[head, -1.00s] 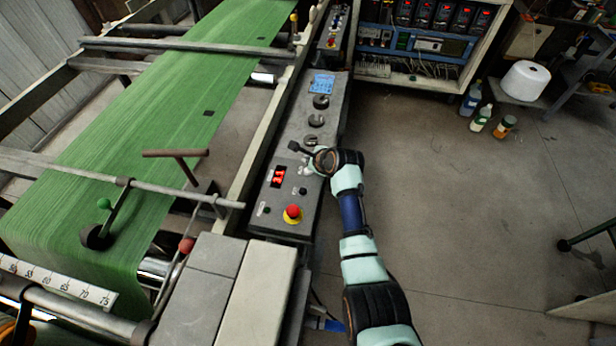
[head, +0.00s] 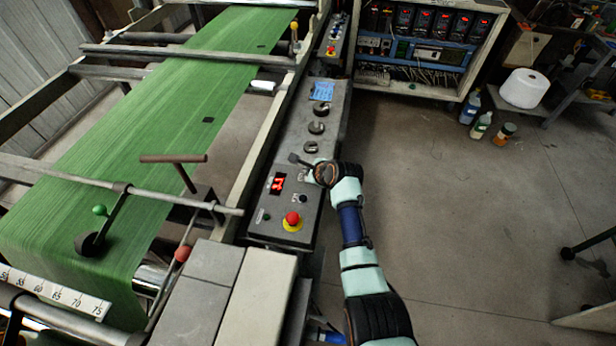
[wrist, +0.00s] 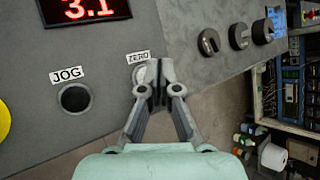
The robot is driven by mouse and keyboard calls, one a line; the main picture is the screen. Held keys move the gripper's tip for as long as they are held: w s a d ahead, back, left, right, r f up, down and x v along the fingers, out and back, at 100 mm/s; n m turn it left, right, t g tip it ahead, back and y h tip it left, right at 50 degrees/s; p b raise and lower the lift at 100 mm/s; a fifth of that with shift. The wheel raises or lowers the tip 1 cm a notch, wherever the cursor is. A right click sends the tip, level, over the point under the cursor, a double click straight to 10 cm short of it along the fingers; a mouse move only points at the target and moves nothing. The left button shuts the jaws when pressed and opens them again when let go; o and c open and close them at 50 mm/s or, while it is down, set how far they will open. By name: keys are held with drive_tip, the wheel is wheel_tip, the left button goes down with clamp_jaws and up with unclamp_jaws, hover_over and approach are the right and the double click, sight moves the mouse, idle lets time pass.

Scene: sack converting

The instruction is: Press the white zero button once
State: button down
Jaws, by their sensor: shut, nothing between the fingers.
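The ZERO label (wrist: 138,57) is on the grey control panel (wrist: 205,85) in the wrist view. A pale rounded edge of the white zero button (wrist: 141,75) shows just below the label, and my gripper's fingers hide the rest. My gripper (wrist: 158,72) is shut and empty, with its tips over or just beside the button. I cannot tell whether they touch it.
The black JOG button (wrist: 75,98) lies left of my gripper. A red emergency stop (head: 292,218) on a yellow base is nearer the front. Several dark knobs (head: 316,128) are farther along the panel. Green fabric (head: 130,160) runs on the left; open floor lies right.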

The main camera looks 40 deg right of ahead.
drive_tip(key=shift+f, duration=0.15)
idle(0.5)
drive_tip(key=shift+f, duration=0.3)
drive_tip(key=shift+f+b, duration=0.35)
drive_tip(key=shift+f, duration=0.1)
idle(0.5)
drive_tip(key=shift+r, duration=0.1)
drive_tip(key=shift+r+p, duration=0.75)
drive_tip(key=shift+p, duration=0.25)
wheel_tip(320, 180, up, 5)
drive_tip(key=p, duration=0.5)
idle(0.6)
